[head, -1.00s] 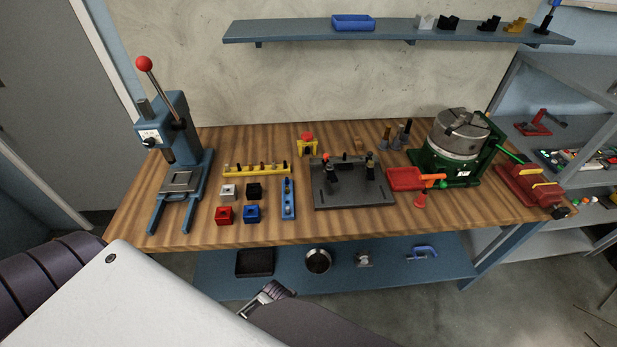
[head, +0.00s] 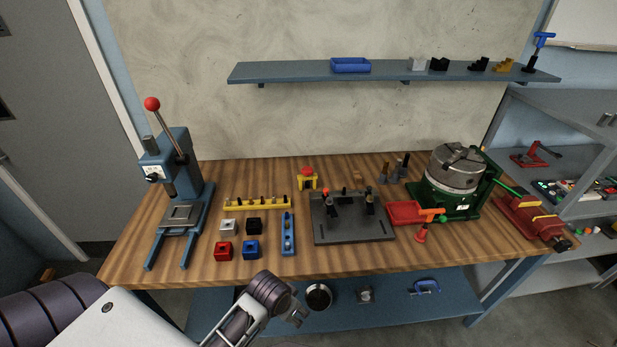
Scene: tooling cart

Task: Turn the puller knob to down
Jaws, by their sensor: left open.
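The blue lever press (head: 180,160) stands at the left end of the wooden bench. On its front is a small dark knob on a white dial plate (head: 153,174); the markings and the knob's exact setting are too small to read. I see no other clear dial knob, and cannot tell for sure that this is the puller knob. My left gripper (head: 297,317) is open and empty, in front of the bench's front edge, low and well to the right of the press. It touches nothing on the bench. My right gripper is out of view.
The press lever has a red ball (head: 152,104). Red (head: 223,251) and blue (head: 251,249) blocks, a yellow rack (head: 256,204) and a dark fixture plate (head: 350,228) lie right of the press. A green chuck stand (head: 447,204) is farther right. A lower shelf (head: 385,310) runs underneath.

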